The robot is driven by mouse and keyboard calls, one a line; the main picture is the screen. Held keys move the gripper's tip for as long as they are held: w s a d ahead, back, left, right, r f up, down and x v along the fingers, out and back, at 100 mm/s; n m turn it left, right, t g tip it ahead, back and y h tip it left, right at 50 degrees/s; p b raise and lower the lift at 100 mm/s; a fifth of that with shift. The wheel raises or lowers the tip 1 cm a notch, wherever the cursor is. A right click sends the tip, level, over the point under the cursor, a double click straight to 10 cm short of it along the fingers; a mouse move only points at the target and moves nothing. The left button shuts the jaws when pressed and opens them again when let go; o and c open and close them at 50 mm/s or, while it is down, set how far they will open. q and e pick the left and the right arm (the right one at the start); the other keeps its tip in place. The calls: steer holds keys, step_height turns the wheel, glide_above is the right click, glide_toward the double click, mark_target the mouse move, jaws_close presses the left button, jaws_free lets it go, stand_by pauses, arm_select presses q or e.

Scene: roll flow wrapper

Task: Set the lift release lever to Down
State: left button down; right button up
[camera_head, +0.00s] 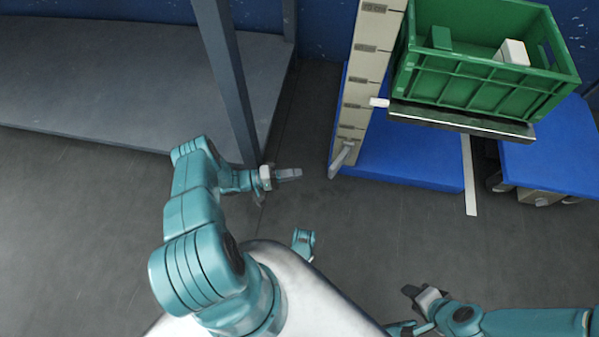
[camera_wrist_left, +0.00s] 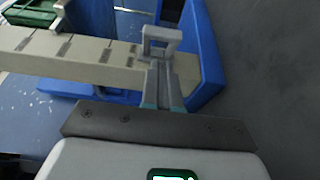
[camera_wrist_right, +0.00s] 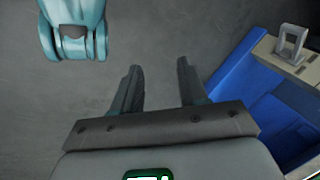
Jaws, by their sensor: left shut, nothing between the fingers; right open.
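The lift release lever (camera_head: 343,159) is a grey loop-shaped handle at the foot of the beige lift post (camera_head: 372,62). It also shows in the left wrist view (camera_wrist_left: 174,35), just beyond the fingertips, and in the right wrist view (camera_wrist_right: 280,45) at upper right. My left gripper (camera_head: 297,173) is shut and empty, to the left of the lever with a gap in the head view. Its fingers (camera_wrist_left: 160,66) overlap the lever's lower part in the left wrist view; I cannot tell whether they touch. My right gripper (camera_head: 410,291) is open and empty, low over the floor.
A green crate (camera_head: 455,81) with a white block and a green piece inside rests on the dark lift platform (camera_head: 470,124). The blue lift base (camera_head: 405,165) lies below. A grey shelf (camera_head: 130,85) with an upright leg (camera_head: 228,80) stands left. Floor between is clear.

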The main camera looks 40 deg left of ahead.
arm_select(q)
steer(key=b+x, duration=0.1)
steer(key=x, duration=0.7)
arm_select(e)
steer(key=shift+w+d+f, duration=0.1)
steer(key=shift+w+f, duration=0.45)
steer(key=shift+f, duration=0.25)
steer(key=shift+r, duration=0.1)
